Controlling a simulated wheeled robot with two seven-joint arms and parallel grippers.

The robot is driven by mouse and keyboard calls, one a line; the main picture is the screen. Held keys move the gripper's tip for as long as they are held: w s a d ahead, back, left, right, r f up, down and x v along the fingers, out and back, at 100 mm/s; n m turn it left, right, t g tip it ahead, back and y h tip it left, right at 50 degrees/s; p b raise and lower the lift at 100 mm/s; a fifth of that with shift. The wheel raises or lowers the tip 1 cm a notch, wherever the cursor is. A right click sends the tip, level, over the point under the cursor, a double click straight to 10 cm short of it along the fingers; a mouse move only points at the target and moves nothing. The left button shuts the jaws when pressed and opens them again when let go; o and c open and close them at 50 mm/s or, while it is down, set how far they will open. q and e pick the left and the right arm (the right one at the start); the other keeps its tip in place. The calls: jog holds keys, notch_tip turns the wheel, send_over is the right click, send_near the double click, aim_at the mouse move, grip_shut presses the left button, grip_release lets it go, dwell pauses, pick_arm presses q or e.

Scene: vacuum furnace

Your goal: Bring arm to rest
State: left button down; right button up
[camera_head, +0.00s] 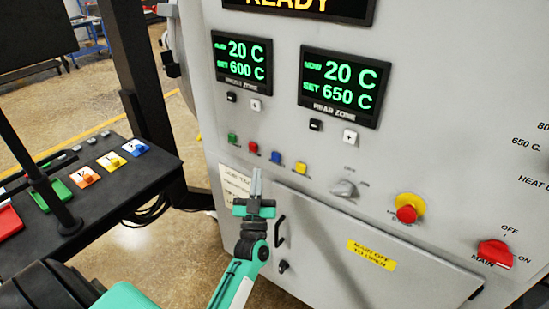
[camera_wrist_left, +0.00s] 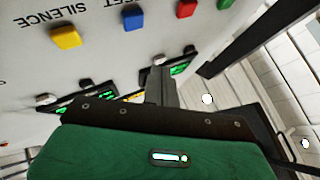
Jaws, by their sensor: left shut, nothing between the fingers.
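My left gripper (camera_head: 256,184) is in front of the grey furnace panel, near the lower left of its face. Its fingers point up and are shut with nothing between them. It is below the row of coloured buttons and overlaps a paper label (camera_head: 232,184). In the left wrist view, the shut fingers (camera_wrist_left: 160,86) show past the green gripper body. A yellow button (camera_wrist_left: 65,37), a blue button (camera_wrist_left: 132,17) and a red button (camera_wrist_left: 187,8) are beyond them. I cannot tell whether the fingers touch the panel. My right gripper is not in view.
The furnace face has two displays (camera_head: 340,85), a grey selector knob (camera_head: 343,188), a red emergency button (camera_head: 407,213) and a red main switch (camera_head: 495,253). A door handle (camera_head: 279,232) is close right of my gripper. A dark console (camera_head: 100,190) with coloured pieces stands at left.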

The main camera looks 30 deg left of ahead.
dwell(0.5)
pick_arm(q)
jog(key=w+d+f+m+g+h, duration=0.1)
jog(key=d+f+m+h, duration=0.2)
jog(key=f, duration=0.6)
jog(key=w+d+f+m+g+h, duration=0.15)
jog(key=f+h, duration=0.25)
jog(key=f, duration=0.6)
jog(key=s+d+f+m+g+h, duration=0.1)
jog(key=s+d+f+g, duration=0.15)
jog(key=f, duration=0.55)
jog(key=s+d+f+g+h, duration=0.1)
jog(key=s+f+g+h, duration=0.1)
jog(key=s+f, duration=0.35)
jog(key=s+d+f+m+g+h, duration=0.1)
jog(key=d+f+g, duration=0.1)
jog(key=f, duration=0.7)
jog(key=s+d+f+g+h, duration=0.15)
jog(key=s+f+g, duration=0.45)
jog(key=s+f, duration=1.2)
jog(key=s+a+f+g, duration=0.1)
jog(key=s+f+g, duration=0.2)
jog(key=s, duration=0.9)
jog(key=s+a+f+m+g+y, duration=0.1)
jog(key=s+f+g, duration=0.2)
jog(key=s, duration=0.9)
notch_tip(320, 180, down, 2)
jog(key=shift+f, duration=0.2)
jog(key=shift+s, duration=0.1)
